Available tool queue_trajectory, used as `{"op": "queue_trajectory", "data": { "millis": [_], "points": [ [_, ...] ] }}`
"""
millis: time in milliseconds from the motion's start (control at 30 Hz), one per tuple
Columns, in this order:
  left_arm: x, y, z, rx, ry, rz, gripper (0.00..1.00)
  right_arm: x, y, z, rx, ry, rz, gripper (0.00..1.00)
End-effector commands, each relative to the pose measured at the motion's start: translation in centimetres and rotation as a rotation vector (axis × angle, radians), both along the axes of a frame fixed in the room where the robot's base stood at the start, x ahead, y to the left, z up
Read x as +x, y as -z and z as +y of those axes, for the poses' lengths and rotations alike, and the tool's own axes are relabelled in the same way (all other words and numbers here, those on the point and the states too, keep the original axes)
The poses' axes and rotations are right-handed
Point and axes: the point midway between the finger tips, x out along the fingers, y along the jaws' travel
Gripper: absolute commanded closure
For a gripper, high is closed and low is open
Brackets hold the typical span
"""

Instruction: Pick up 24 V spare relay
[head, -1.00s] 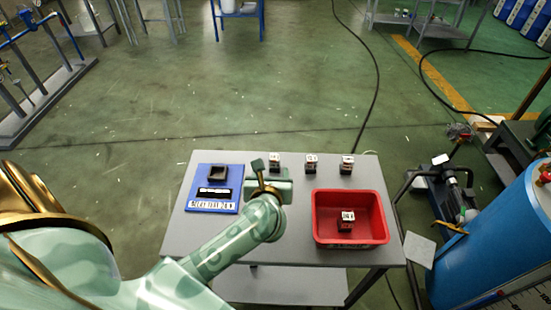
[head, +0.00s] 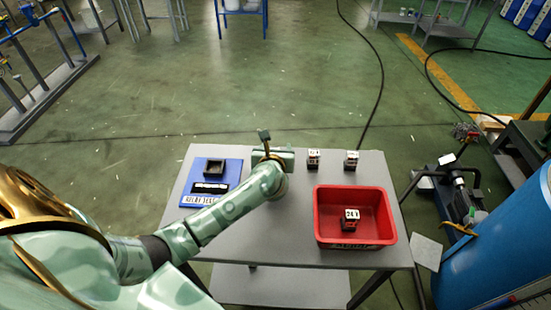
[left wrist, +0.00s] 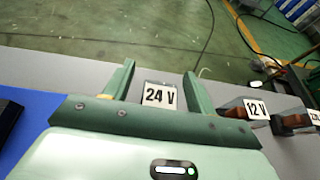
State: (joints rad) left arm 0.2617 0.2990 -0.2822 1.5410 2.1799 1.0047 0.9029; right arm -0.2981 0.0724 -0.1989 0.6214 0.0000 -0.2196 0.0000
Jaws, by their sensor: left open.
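The 24 V spare relay (left wrist: 160,96) stands on the table with its white label up. In the left wrist view it sits between the two green fingers of my left gripper (left wrist: 159,70), with gaps on both sides. The gripper is open, and I see no contact. In the head view my left gripper (head: 271,150) is at the table's far edge, right of the blue board, and hides this relay. My right gripper is not in view.
Two more relays stand to the right, the 12 V one (left wrist: 255,110) and another (head: 351,160). A red bin (head: 327,235) holds one relay (head: 350,219). A blue board (head: 228,172) with a dark socket lies left on the grey table (head: 290,235).

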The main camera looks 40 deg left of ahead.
Motion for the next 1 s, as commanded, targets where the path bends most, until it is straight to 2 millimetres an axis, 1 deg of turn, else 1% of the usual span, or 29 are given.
{"op": "queue_trajectory", "data": {
  "millis": [67, 100, 167, 200, 233, 267, 533, 667, 767, 833, 967, 1000],
  "points": [
    [0.0, -0.1, 0.0, 0.000, 0.000, 0.000, 0.44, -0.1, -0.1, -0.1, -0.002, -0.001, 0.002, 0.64],
    [0.0, -0.1, 0.0, 0.000, 0.000, 0.000, 0.55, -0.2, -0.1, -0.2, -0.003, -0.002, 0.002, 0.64],
    [0.0, -0.1, 0.0, 0.000, 0.000, 0.000, 0.71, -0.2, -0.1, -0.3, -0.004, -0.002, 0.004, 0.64],
    [0.0, -0.1, 0.0, 0.000, 0.000, 0.000, 0.83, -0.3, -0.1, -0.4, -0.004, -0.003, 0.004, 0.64],
    [0.0, -0.1, 0.0, 0.000, 0.000, 0.000, 0.91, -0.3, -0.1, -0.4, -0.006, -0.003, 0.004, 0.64],
    [0.0, 0.0, 0.0, 0.000, 0.000, 0.000, 0.93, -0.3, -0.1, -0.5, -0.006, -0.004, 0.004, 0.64],
    [-0.1, -0.1, 0.0, 0.000, 0.000, 0.000, 0.93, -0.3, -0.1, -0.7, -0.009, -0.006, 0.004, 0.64],
    [-0.1, -0.9, 0.0, -0.001, -0.001, -0.002, 0.93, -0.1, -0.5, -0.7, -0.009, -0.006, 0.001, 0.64],
    [0.0, -2.4, 0.0, -0.001, 0.000, -0.004, 0.93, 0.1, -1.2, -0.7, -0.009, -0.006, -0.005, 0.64],
    [0.0, -3.8, 0.0, -0.001, -0.002, -0.006, 0.93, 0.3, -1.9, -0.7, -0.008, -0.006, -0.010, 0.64],
    [-1.8, -6.7, -1.8, -0.005, 0.001, -0.006, 0.93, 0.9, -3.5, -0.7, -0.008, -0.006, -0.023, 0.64],
    [-2.4, -7.9, -2.4, -0.004, 0.000, -0.007, 0.93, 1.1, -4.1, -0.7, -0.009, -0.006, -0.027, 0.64]
  ]
}}
